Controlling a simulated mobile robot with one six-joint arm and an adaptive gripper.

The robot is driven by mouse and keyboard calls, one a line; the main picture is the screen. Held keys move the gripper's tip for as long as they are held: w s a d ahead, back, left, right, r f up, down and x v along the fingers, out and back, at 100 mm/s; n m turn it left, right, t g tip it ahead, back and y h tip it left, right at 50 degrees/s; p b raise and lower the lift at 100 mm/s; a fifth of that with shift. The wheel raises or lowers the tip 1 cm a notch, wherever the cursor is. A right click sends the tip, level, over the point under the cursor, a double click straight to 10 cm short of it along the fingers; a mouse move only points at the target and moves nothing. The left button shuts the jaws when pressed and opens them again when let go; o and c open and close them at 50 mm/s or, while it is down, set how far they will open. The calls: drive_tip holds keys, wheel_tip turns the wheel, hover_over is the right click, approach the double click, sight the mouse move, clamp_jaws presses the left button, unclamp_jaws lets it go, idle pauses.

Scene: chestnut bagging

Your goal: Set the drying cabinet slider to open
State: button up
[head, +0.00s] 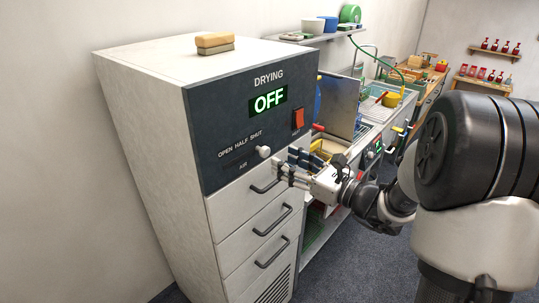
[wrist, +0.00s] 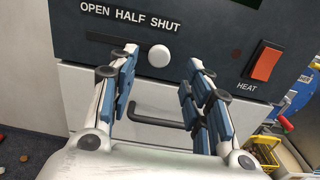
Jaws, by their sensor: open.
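The drying cabinet (head: 150,110) stands at the left with a dark front panel. Its display (head: 268,101) reads OFF in green. The white round slider knob (head: 263,152) sits at the right end of its slot, near the word SHUT; it also shows in the wrist view (wrist: 158,55). The dark slot (wrist: 112,41) runs left from it below the words OPEN HALF SHUT. My gripper (head: 284,166) is open and empty, in front of the panel, a little right of and below the knob. In the wrist view, my gripper's fingers (wrist: 162,76) flank the knob from below; contact is not visible.
A red HEAT switch (wrist: 264,62) is right of the knob. Drawers with dark handles (head: 268,184) lie below the panel. A wooden-backed brush or block (head: 215,42) lies on the cabinet top. A cluttered counter with a sink (head: 375,112) stands beyond, at the right.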

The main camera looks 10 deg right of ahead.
sight(267, 152)
drive_tip(key=x, duration=0.6)
drive_tip(key=shift+w+a, duration=0.2)
clamp_jaws()
idle(0.4)
